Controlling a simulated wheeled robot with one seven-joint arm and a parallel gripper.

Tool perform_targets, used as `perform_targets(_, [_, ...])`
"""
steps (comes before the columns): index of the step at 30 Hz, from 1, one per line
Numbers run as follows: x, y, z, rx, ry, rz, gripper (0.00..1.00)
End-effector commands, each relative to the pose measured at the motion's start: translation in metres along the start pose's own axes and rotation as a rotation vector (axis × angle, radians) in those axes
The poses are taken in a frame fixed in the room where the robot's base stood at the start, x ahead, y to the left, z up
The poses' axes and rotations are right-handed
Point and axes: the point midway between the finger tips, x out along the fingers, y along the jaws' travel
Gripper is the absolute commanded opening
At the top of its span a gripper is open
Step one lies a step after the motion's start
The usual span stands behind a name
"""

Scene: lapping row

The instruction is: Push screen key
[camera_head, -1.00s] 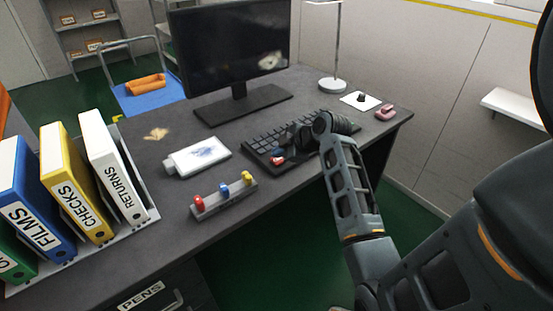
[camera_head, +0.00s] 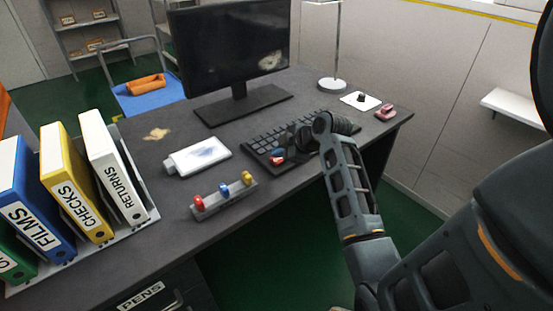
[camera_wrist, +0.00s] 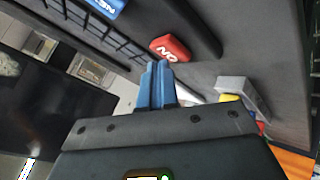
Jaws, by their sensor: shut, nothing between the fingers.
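The dark keyboard (camera_head: 262,143) lies on the desk in front of the monitor (camera_head: 230,55). A large red key (camera_wrist: 170,47) on its near edge carries letters that look like ON, seen turned in the wrist view. A blue key (camera_wrist: 106,7) with partly cut-off lettering sits beside it. My gripper (camera_wrist: 157,66) is shut and empty, its blue fingertips just short of the red key in the wrist view. Whether they touch it cannot be told. In the head view my gripper (camera_head: 279,155) is over the keyboard's near side, partly hiding it, and the red key (camera_head: 276,161) shows small there.
A grey block with red, blue and yellow pegs (camera_head: 224,199) stands left of the keyboard's front. A white pad (camera_head: 198,157), binders (camera_head: 75,195), a lamp (camera_head: 334,84) and a pink stapler-like item (camera_head: 386,112) stand around the desk.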

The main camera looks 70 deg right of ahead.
Motion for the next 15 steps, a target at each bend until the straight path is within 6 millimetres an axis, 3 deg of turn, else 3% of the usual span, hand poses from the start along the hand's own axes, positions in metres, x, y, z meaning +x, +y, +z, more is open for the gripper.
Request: perform_targets(15, [0.0054,-0.004,0.0037,0.0,0.0,-0.001,0.0])
